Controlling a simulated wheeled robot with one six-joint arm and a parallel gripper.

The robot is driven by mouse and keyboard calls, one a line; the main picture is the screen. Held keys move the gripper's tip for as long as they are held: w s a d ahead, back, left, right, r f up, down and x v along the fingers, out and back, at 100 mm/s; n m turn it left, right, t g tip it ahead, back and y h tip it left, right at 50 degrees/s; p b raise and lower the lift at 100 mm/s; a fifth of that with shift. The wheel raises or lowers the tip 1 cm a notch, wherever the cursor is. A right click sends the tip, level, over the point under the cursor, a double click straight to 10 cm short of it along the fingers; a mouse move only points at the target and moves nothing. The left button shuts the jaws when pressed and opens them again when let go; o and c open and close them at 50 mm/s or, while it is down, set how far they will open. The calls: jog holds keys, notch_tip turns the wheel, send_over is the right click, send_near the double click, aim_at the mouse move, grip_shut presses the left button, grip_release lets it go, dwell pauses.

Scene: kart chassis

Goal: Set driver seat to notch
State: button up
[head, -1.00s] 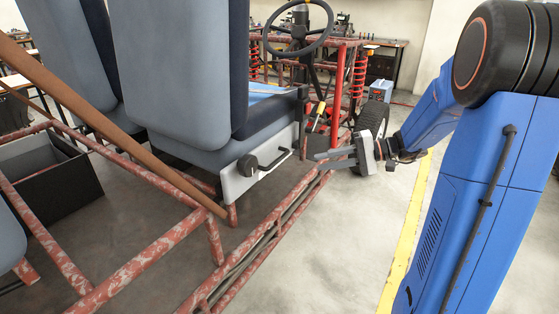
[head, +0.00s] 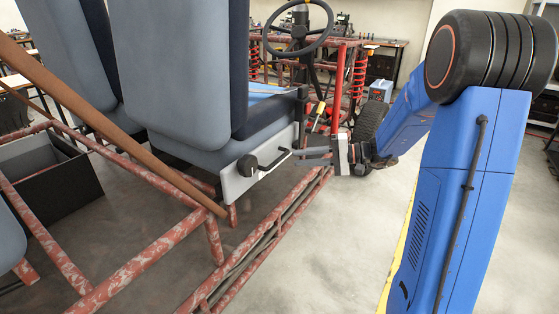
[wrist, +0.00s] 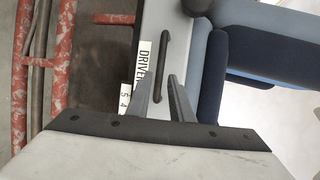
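The driver seat (head: 175,75) is blue-grey and stands in the red kart frame. Its white side panel (head: 236,184) carries a round black knob (head: 247,165) and a thin black bar handle (head: 276,160). In the wrist view the panel shows a label starting "DRIVE" (wrist: 142,68) and number tags (wrist: 125,97) reading 5 and 4. The bar handle (wrist: 161,65) also shows there, and the knob (wrist: 197,5) is at the top edge. My gripper (head: 298,156) is open beside the handle's front end. In the wrist view its fingertips (wrist: 162,82) are apart, around or just short of the handle's near end; contact is unclear.
Rusty red frame tubes (head: 270,240) run below and beside the panel. A steering wheel (head: 298,25) and a front wheel (head: 368,122) are ahead of the seat. A brown bar (head: 110,115) slants behind it. The floor on the right is clear (head: 350,230).

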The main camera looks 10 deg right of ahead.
aim_at(282, 159)
jog(key=x, duration=0.8)
jog(key=shift+a, duration=0.1)
jog(key=shift+c, duration=0.7)
grip_shut()
